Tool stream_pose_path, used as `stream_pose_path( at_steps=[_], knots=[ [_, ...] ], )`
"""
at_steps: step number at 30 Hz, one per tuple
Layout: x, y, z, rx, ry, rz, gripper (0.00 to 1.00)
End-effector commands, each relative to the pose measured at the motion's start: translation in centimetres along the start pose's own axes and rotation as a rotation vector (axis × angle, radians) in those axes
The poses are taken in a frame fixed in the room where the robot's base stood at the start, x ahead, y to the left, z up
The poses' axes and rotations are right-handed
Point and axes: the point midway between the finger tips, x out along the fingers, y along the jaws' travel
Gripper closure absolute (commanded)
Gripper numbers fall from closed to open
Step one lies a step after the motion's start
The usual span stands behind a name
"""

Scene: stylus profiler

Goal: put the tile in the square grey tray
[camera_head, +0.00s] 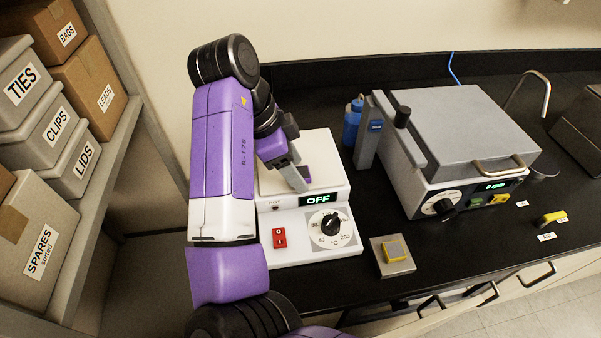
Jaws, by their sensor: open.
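The hotplate (290,227) shows OFF and has a red switch and a dial. Right of it stand a blue bottle (352,125) and a large grey-lidded instrument (455,125). A yellow block (551,218) and small labels lie at right. Shelved boxes (60,132) stand at left.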

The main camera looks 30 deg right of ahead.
Motion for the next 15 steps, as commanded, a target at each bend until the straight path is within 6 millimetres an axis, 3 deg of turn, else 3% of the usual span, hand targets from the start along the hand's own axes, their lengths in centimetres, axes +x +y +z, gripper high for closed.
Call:
stream_pose_path(
  at_steps=[5, 6, 15],
  knots=[
    [0.01, -0.02, 0.00, 0.000, 0.000, -0.001, 0.40],
    [0.01, -0.02, 0.00, 0.000, 0.000, -0.001, 0.44],
    [-0.01, -0.01, 0.00, 0.000, 0.000, 0.000, 1.00]
  ],
)
